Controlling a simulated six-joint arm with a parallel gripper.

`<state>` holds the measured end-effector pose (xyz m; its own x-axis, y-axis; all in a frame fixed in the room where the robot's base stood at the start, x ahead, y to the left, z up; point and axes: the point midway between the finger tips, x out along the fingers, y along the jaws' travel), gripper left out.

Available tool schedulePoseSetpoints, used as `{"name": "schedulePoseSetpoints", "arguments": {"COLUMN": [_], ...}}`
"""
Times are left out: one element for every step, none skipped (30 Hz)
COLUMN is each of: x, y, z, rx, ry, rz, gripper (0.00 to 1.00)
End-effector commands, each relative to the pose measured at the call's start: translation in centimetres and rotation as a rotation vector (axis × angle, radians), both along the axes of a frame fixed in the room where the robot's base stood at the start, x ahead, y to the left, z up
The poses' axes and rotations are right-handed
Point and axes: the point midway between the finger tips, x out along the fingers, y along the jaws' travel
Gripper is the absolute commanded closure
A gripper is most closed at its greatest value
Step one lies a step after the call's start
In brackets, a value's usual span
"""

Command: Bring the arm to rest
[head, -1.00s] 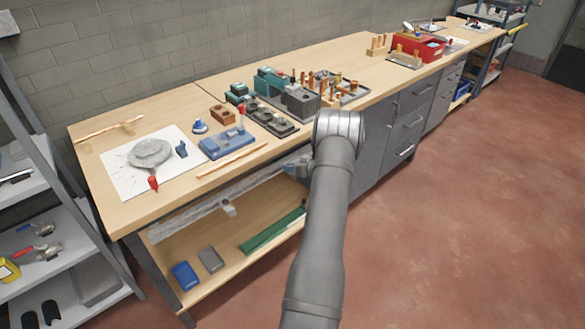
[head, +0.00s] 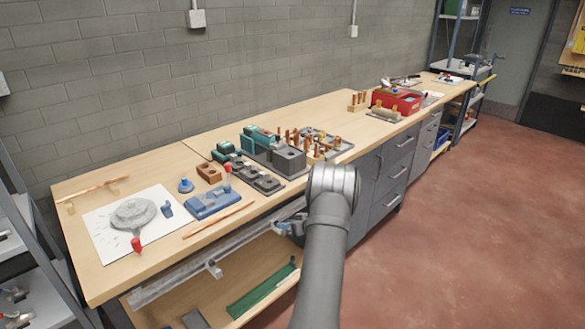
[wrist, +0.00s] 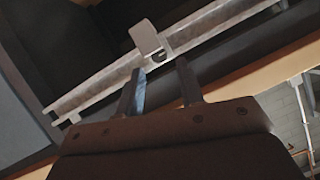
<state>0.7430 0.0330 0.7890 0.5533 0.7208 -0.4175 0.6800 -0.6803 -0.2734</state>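My arm reaches up from the bottom of the head view, in front of the workbench (head: 140,166). My gripper (wrist: 159,66) shows in the wrist view with its two fingers apart and nothing between them. In the head view the gripper is mostly hidden behind my arm, near the bench's front edge. A metal rail (wrist: 100,88) with a small bracket (wrist: 146,38) lies just beyond the fingertips. I cannot tell whether the fingers touch it.
The bench top holds a white sheet with a grey round part (head: 133,214), a blue fixture (head: 213,203), green machines (head: 258,140), copper pieces and a red bin (head: 399,101). A lower shelf holds a green strip (head: 262,290). The red floor (head: 450,230) at the right is clear.

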Motion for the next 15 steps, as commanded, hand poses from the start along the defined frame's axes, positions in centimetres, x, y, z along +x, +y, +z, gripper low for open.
{"name": "schedulePoseSetpoints", "arguments": {"x": [0.3,0.6,1.0,1.3,1.6,2.0,2.3,2.2,2.1,2.1,2.1,2.0,2.0,2.0,2.0], "y": [0.6,1.0,1.5,1.9,2.4,3.0,3.3,3.0,3.0,3.0,3.0,3.1,3.1,3.1,3.1], "z": [-0.4,-0.6,-0.9,-1.2,-1.4,-1.8,-1.9,-1.7,-1.7,-1.7,-1.7,-1.7,-1.7,-1.6,-1.6], "rx": [0.000,0.000,-0.001,-0.002,-0.001,0.000,-0.003,-0.019,-0.038,-0.051,-0.063,-0.080,-0.091,-0.102,-0.116], "ry": [0.001,0.001,0.001,0.001,0.000,0.001,-0.001,-0.019,-0.036,-0.049,-0.063,-0.079,-0.090,-0.101,-0.115], "rz": [0.004,0.004,0.003,0.004,0.004,0.004,0.003,0.000,0.000,0.001,0.000,0.000,0.001,0.000,0.001], "gripper": [0.65,0.65,0.65,0.65,0.65,0.65,0.65,0.65,0.65,0.65,0.65,0.65,0.65,0.65,0.65]}}
